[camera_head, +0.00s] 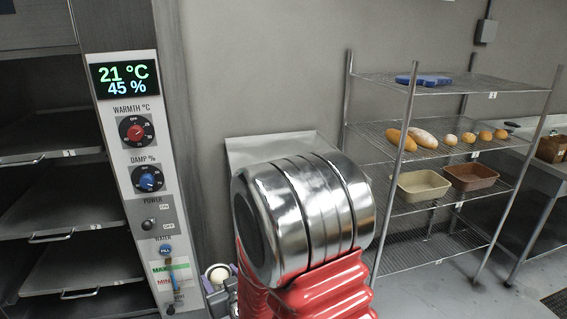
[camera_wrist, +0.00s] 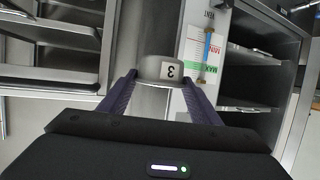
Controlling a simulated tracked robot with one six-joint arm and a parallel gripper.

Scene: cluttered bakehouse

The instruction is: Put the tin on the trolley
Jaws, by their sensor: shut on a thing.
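A pale grey, rounded tin (camera_wrist: 150,68) with a white label reading 3, upside down in the wrist view, sits between the two purple fingers of my gripper (camera_wrist: 160,78). My gripper is shut on it. In the head view a small pale round thing (camera_head: 218,273), probably the same tin, shows low beside my arm, which hides most of the gripper. The wire rack (camera_head: 404,140) on the right, apparently the trolley, has several shelves. It carries a blue item on top, bread below, then a beige tin (camera_head: 422,185) and a brown tin (camera_head: 470,177). My gripper is left of it.
A proofing cabinet (camera_head: 172,205) with a control panel and shelves (camera_head: 70,210) stands at the left. The rack's lowest shelf (camera_head: 430,250) looks empty. A steel table (camera_head: 545,195) stands at the far right. Some grey floor shows in front of the rack.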

